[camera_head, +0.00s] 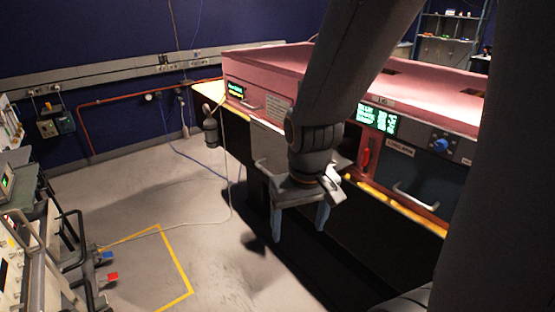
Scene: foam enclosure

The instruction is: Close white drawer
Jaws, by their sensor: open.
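A pale grey-white drawer front (268,146) with a bar handle (262,168) sits low on the near side of the pink foam enclosure (285,65), left of my wrist. It appears to stand out from the enclosure, but my arm hides its right part and how far it is out is hard to tell. My gripper (299,221) points down in front of the enclosure, to the right of and nearer than the handle. Its two blue-grey fingers are spread apart with nothing between them.
A dark drawer with a pale handle (415,196) and a control panel with a blue knob (440,145) are at the right. A red handle (366,157) is beside my arm. Carts and equipment (40,235) stand at the left. Grey floor (150,195) between is mostly clear, with a cable across it.

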